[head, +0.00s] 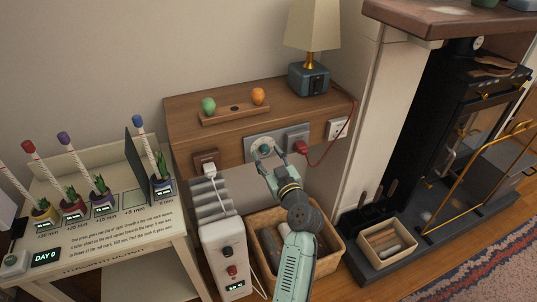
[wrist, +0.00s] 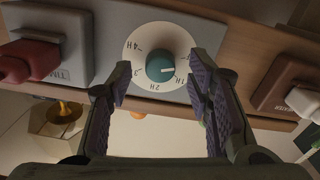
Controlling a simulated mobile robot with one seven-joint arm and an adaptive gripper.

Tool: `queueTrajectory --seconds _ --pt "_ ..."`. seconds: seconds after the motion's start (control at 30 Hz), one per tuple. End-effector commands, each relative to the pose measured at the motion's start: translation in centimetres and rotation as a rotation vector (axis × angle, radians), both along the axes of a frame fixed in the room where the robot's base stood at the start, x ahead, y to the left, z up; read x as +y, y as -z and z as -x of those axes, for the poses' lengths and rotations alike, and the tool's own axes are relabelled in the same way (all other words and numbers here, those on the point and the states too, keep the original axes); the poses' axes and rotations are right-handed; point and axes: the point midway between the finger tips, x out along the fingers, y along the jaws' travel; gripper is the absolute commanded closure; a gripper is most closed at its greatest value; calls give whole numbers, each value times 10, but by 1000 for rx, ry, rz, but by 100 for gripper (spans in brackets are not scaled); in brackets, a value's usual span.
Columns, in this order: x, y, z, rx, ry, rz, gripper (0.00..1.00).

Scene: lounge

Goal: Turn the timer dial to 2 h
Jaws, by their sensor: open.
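The timer dial is a teal knob (wrist: 160,67) on a white disc (wrist: 160,40) set in a grey plate (wrist: 108,20). The wrist view shows it upside down, with 4H, 3, 2H and 1H marks around the disc. A pale line on the knob points right, close to the 1H side; its exact setting is hard to read. My gripper (wrist: 161,78) is open, its fingers on either side of the knob with gaps between. In the head view my gripper (head: 266,156) is at the grey plate (head: 251,145) on the wooden shelf front, partly covering the dial.
A grey socket with a red plug (head: 300,147) is right of the dial. A brown socket with a white plug (head: 208,168) is left. A lamp (head: 309,79) and a wooden tray (head: 233,114) stand above. A white radiator (head: 224,254) and a basket (head: 330,258) stand below.

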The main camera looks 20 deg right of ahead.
Motion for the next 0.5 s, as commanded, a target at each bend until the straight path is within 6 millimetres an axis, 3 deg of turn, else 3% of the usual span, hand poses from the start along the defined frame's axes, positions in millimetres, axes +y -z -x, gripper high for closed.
queueTrajectory --seconds 0.23,0.5 --pt "0 0 -1 0 0 0 54" --pt "0 0 -1 0 0 0 71"
